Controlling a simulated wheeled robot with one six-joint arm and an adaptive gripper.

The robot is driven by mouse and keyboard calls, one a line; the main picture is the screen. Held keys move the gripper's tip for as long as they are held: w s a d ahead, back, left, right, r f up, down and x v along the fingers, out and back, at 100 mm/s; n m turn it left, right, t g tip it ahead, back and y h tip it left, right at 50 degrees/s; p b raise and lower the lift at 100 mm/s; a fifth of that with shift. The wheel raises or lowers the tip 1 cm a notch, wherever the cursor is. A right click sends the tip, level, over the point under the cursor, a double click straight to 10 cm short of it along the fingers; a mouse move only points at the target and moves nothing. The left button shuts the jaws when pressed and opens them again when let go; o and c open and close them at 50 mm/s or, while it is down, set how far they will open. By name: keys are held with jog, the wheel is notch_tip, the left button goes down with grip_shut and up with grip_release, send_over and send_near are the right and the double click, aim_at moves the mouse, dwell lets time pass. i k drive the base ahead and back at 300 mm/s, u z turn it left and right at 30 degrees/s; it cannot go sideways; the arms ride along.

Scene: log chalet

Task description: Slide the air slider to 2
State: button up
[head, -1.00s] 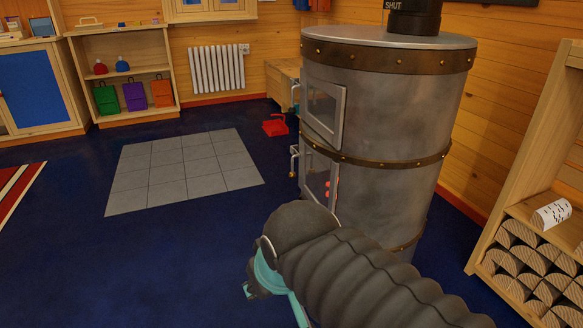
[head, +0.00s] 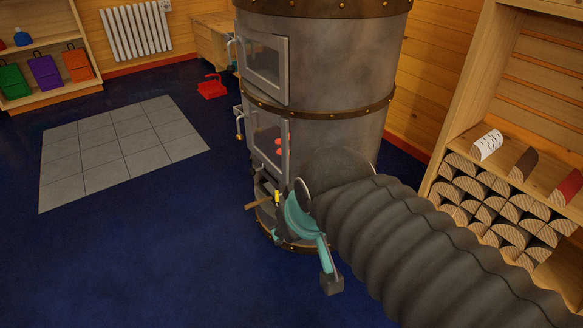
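The grey metal stove (head: 335,150) stands in the middle of the head view. Low on its front, below the lower glass door (head: 268,140), a short wooden handle (head: 257,203) sticks out to the left and a small yellow piece (head: 277,196) shows beside it. They look like part of the air slider, but no scale or numbers can be read. My gripper (head: 318,240), teal with a dark fingertip, is in front of the stove's lower part, just right of the handle.
A log rack (head: 505,190) stands on the right. Grey floor tiles (head: 120,150) lie on the blue floor at left. A red dustpan-like object (head: 212,87) and a wooden chest (head: 213,40) are behind the stove's left side. Floor at front left is free.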

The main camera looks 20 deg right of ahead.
aim_at(253, 172)
jog(key=z, duration=0.15)
jog(key=k, duration=1.3)
jog(key=u, duration=0.65)
jog(key=i, duration=0.8)
jog(key=u, duration=0.4)
jog(key=i, duration=0.8)
jog(key=z, duration=0.75)
jog(key=i, duration=0.55)
jog(key=z, duration=0.45)
